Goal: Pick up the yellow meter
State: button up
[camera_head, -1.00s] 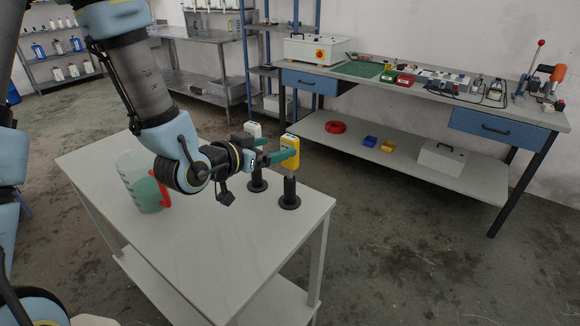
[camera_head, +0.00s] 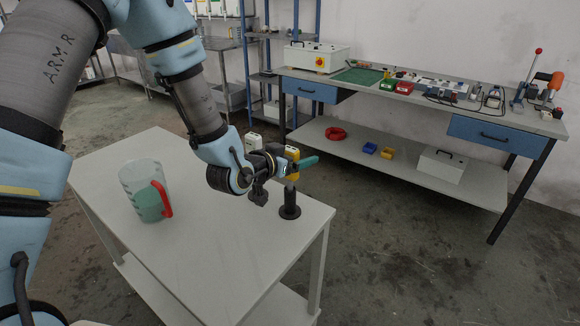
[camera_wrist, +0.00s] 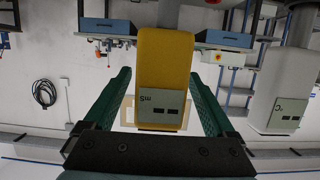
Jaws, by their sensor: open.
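The yellow meter (camera_head: 292,153) stands upright on a black stand (camera_head: 289,204) near the table's far right corner. In the wrist view the yellow meter (camera_wrist: 165,65) appears upside down, its "mS" label facing me, between the two green fingers. My gripper (camera_head: 301,164) is open at the meter, with one green finger reaching past it in the head view. A gap shows on each side of the meter in the wrist view (camera_wrist: 163,95). My gripper partly hides the meter in the head view.
A white meter (camera_head: 253,142) stands just left of the yellow one; in the wrist view it (camera_wrist: 280,85) is outside the right finger. A jug (camera_head: 142,188) with a red handle stands on the table (camera_head: 215,255). The table's front is clear. A workbench (camera_head: 420,100) stands behind.

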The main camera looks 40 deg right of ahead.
grip_shut()
dwell(0.8)
